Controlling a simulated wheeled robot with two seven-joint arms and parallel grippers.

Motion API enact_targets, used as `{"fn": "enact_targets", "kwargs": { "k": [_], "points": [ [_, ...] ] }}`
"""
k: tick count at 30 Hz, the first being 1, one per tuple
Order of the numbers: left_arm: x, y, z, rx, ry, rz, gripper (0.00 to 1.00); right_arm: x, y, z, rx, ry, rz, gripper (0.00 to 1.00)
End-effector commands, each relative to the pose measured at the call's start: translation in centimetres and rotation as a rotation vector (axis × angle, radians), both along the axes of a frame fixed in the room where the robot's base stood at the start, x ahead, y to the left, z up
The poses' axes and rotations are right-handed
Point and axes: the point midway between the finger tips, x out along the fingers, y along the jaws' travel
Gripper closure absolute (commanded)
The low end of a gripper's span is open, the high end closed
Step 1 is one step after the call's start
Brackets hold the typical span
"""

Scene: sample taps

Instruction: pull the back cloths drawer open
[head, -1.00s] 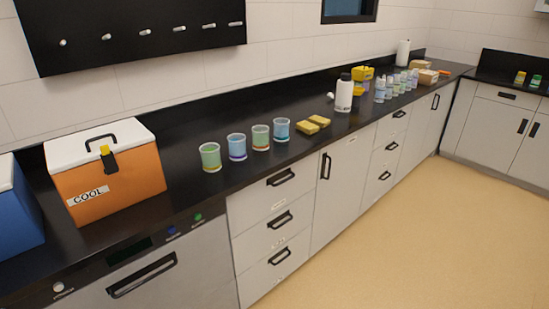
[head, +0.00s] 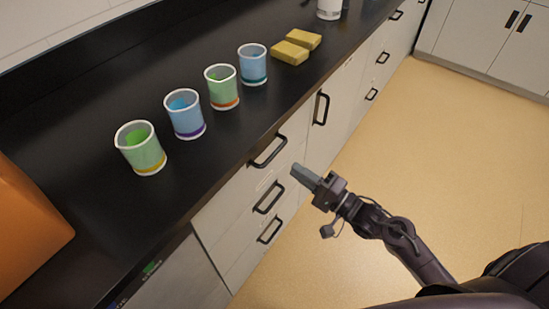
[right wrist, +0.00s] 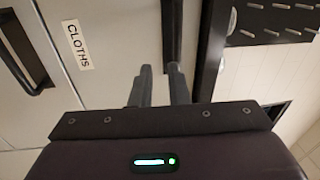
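The cloths drawer is the top one of a white stack; its front (head: 240,185) is flush with the cabinet, so it looks shut. Its black bar handle (head: 268,152) sits just under the counter edge. In the right wrist view a CLOTHS label (right wrist: 77,45) lies beside that dark handle (right wrist: 172,30). My right gripper (head: 304,176) is in front of the stack, to the right of the handle and apart from it. My left gripper is not in view.
Two lower drawers have similar handles (head: 268,197). Several measuring cups (head: 185,115) and yellow sponges (head: 290,52) stand on the black counter (head: 95,215). A cupboard handle (head: 321,108) is farther along. The floor (head: 420,150) to the right is clear.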

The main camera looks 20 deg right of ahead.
Motion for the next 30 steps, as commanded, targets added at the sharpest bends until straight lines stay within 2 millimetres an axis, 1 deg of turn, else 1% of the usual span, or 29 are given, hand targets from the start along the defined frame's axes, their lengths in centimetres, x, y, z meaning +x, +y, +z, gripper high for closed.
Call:
{"fn": "enact_targets", "kwargs": {
  "k": [1,4,15,18,22,29,30],
  "points": [
    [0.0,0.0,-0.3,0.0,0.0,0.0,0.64,-0.2,0.4,0.9,0.028,-0.008,0.025,0.85],
    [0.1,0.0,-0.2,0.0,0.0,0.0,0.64,0.1,1.0,2.1,0.061,-0.012,0.047,0.85],
    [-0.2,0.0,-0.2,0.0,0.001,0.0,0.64,4.4,4.4,3.2,0.063,-0.012,0.045,0.85],
    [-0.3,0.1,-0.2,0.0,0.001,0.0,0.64,5.2,5.0,3.3,0.062,-0.012,0.044,0.85],
    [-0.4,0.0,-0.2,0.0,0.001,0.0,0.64,5.6,5.4,3.4,0.061,-0.009,0.045,0.85],
    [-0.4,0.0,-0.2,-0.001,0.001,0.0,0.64,5.7,5.4,3.3,0.06,-0.009,0.044,0.85],
    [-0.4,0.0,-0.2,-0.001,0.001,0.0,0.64,5.7,5.4,3.3,0.06,-0.009,0.044,0.89]
  ]
}}
